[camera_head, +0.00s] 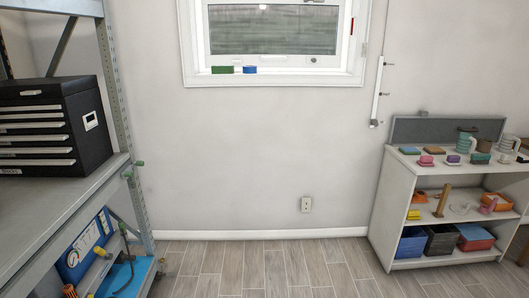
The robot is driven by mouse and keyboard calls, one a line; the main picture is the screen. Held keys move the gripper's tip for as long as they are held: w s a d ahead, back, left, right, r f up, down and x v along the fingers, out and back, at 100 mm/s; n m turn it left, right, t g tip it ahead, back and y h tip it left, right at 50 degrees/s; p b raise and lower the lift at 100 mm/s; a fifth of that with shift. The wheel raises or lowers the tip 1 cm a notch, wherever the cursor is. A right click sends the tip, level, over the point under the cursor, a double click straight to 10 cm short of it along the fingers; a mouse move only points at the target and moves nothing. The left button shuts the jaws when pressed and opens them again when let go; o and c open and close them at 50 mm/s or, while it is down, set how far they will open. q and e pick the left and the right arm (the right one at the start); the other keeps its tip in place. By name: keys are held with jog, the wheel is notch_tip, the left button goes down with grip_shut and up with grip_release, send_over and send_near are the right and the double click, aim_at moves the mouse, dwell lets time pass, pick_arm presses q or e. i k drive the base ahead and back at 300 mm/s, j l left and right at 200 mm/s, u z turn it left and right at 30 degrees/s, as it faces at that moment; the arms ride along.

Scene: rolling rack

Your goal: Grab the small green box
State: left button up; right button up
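A small green box (222,70) sits on the window sill near its left end. A small blue box (250,70) sits just to its right on the same sill. Neither of my grippers is in view.
A metal rack (60,222) on the left bears a black drawer chest (92,130). A white shelf unit (393,205) on the right holds mugs, small items and bins (411,243). The wood floor (265,268) between them is clear. A wall outlet (306,205) is low on the wall.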

aim_at(219, 68)
jog(key=i, duration=1.1)
jog(key=i+l+u, duration=0.1)
jog(key=i, duration=1.05)
jog(key=i+l, duration=0.1)
jog(key=i, duration=1)
jog(key=j+u, duration=0.05)
